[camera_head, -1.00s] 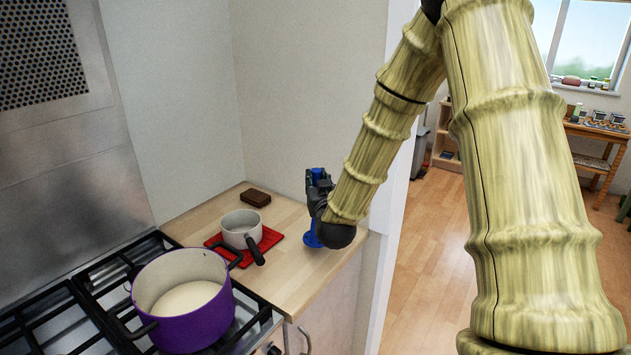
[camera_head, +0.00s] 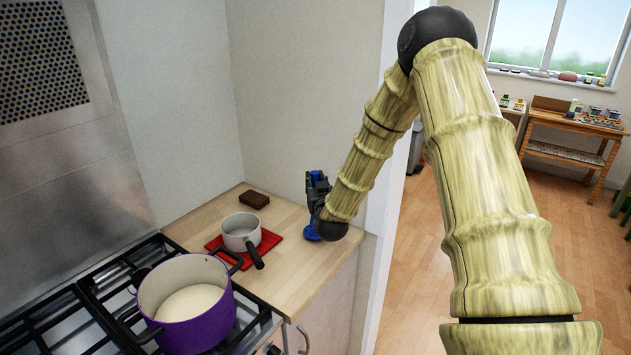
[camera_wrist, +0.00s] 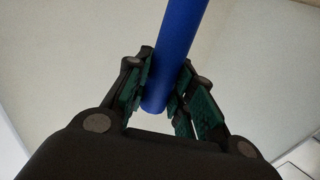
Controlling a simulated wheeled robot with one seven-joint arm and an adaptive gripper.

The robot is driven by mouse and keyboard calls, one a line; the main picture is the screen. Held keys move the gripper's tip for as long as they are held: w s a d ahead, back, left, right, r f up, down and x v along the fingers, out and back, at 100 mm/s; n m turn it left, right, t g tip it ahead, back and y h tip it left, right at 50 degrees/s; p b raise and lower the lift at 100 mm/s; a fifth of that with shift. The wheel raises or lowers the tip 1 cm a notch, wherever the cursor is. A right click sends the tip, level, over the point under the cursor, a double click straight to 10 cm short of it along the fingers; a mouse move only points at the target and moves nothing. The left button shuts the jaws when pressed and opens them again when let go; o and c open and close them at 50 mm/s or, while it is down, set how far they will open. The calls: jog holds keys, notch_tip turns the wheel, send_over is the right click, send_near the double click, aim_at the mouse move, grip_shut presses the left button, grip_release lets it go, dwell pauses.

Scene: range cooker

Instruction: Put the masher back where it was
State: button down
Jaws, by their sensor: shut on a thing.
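The masher is blue. Its lower end (camera_head: 311,232) shows below my gripper (camera_head: 317,187) at the right end of the wooden counter (camera_head: 290,268); I cannot tell whether it touches the wood. In the wrist view its round blue handle (camera_wrist: 172,60) stands between the finger pads. My gripper, seen there too (camera_wrist: 163,76), is shut on the handle. The middle of the masher is mostly hidden by my gripper and wrist in the head view.
A grey saucepan (camera_head: 240,231) stands on a red mat (camera_head: 270,238) left of my gripper, its dark handle pointing forward right. A brown block (camera_head: 256,199) lies behind. A purple pot (camera_head: 190,333) stands on the hob (camera_head: 60,317). A wall edge (camera_head: 385,200) is close right.

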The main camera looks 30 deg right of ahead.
jog(key=shift+f, duration=0.25)
jog(key=shift+f, duration=0.15)
jog(key=c, duration=1.2)
grip_release()
jog(key=shift+c, duration=0.2)
jog(key=b+v, duration=0.4)
jog(key=v, duration=0.8)
